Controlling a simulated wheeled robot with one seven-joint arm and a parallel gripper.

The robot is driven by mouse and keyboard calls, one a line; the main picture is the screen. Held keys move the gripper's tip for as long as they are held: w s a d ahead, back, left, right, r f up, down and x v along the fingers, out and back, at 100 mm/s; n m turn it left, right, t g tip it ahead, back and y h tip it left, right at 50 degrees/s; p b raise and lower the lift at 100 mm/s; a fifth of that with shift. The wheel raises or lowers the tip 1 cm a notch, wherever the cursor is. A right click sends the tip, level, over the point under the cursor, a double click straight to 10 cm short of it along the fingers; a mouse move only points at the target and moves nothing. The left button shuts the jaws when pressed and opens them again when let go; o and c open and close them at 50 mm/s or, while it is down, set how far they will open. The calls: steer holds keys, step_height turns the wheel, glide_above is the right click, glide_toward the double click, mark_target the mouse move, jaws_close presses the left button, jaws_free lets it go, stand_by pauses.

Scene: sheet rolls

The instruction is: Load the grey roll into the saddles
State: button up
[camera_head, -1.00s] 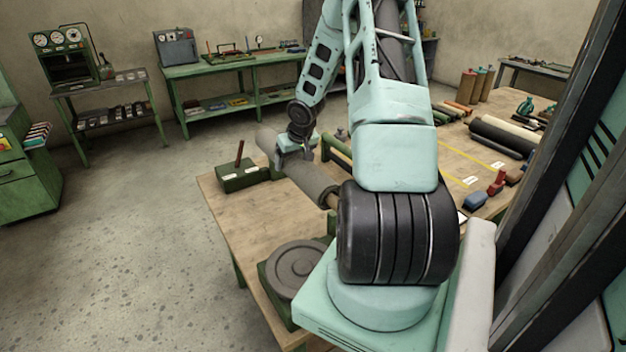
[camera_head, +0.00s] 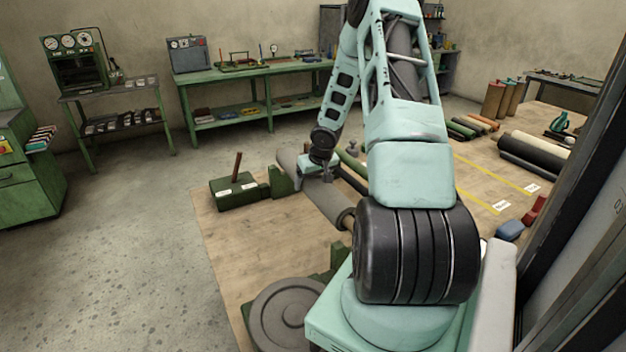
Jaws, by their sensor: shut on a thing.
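The grey roll (camera_head: 327,198) is in my gripper (camera_head: 319,172), which is shut on it near its middle. The roll slants from the far left toward the near right, and a narrower core end shows at its near end. A green saddle block (camera_head: 282,182) stands just left of the roll's far part. Another green upright part (camera_head: 336,262), perhaps the second saddle, shows below the near end, partly hidden by my arm. The roll appears to be beside or above these parts, not clearly seated; I cannot tell its height.
A green box with a lever (camera_head: 235,188) adjoins the far saddle. A round grey disc (camera_head: 285,314) lies at the wooden table's (camera_head: 228,240) near left. Dark and pale rolls (camera_head: 535,152), a blue block (camera_head: 510,229) and a red block (camera_head: 535,210) lie right. Bare wood lies left of the roll.

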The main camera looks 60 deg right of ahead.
steer(key=shift+d+f+b, duration=0.1)
steer(key=shift+f+b, duration=1.15)
steer(key=shift+f, duration=1.2)
steer(key=shift+w+f+b, duration=0.1)
steer(key=shift+f+b, duration=0.35)
steer(key=shift+f, duration=0.15)
steer(key=o, duration=2)
steer(key=shift+f, duration=0.15)
